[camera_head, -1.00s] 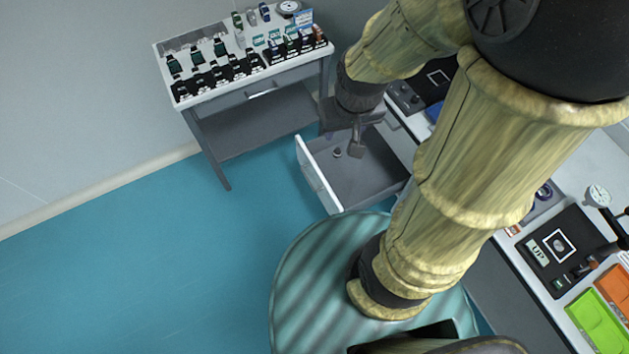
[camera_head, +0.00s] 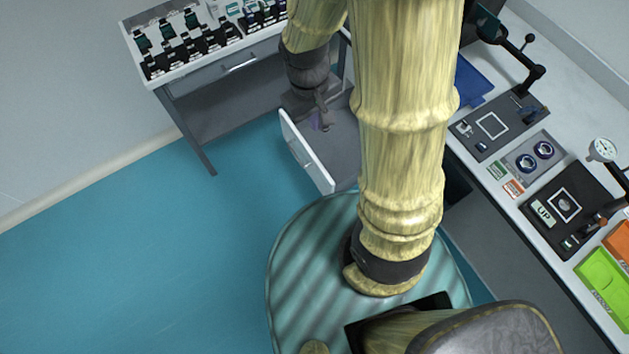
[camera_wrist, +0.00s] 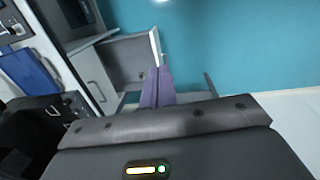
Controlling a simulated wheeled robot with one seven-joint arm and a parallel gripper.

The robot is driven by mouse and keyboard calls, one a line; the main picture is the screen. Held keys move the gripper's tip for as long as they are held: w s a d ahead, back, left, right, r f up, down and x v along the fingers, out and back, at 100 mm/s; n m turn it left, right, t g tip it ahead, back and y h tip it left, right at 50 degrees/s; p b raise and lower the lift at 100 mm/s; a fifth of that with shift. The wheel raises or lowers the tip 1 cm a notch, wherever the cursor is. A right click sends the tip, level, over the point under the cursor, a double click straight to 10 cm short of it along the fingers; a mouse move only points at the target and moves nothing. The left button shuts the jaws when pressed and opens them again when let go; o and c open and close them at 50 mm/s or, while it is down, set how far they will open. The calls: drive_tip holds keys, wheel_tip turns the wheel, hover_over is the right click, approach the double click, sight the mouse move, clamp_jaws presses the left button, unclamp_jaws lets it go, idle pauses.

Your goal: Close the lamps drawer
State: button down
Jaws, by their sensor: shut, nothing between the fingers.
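The pulled-out drawer shows its white front panel (camera_head: 306,150) and grey inside in the head view. It juts from under the right-hand bench. My gripper (camera_head: 322,124) is shut and empty, and appears over the drawer's inside, behind the front panel. In the wrist view the purple-grey fingers (camera_wrist: 158,82) are together and cover part of the drawer (camera_wrist: 124,58). The front panel's top edge (camera_wrist: 155,44) is just beyond them. I cannot tell whether they touch it. A small item (camera_wrist: 141,76) lies in the drawer. No drawer label is readable.
A side table (camera_head: 190,82) with rows of small dark devices stands at the upper left. The right-hand bench (camera_head: 515,207) holds dark fixtures and a green tray (camera_head: 606,284). The teal floor (camera_head: 140,255) left of the drawer is clear.

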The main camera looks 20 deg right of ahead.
sight(322, 172)
drive_tip(key=w+a+f+n+t+h+b, duration=0.1)
drive_tip(key=f+n+h+b, duration=0.4)
drive_tip(key=f+b, duration=0.7)
drive_tip(key=w+a+f+n+t+h+b, duration=0.2)
drive_tip(key=a+f+n+h+b, duration=0.4)
drive_tip(key=f, duration=1.7)
drive_tip(key=w+a+f+n+t+h+b, duration=0.1)
drive_tip(key=w+a+f+n+h+b, duration=0.2)
drive_tip(key=f+b, duration=1.4)
drive_tip(key=w+f+n+h, duration=0.1)
drive_tip(key=n+h, duration=0.1)
drive_tip(key=n, duration=0.1)
drive_tip(key=shift+a+n+t+b, duration=0.15)
drive_tip(key=shift+n+t+b, duration=0.15)
drive_tip(key=shift+t+b, duration=0.1)
drive_tip(key=b+x, duration=0.1)
drive_tip(key=x, duration=0.5)
drive_tip(key=b+x, duration=0.1)
drive_tip(key=x, duration=0.6)
drive_tip(key=shift+d+r+b, duration=0.15)
drive_tip(key=shift+d+b, duration=0.15)
drive_tip(key=shift+b, duration=0.1)
drive_tip(key=shift+d, duration=0.3)
drive_tip(key=shift+w, duration=0.15)
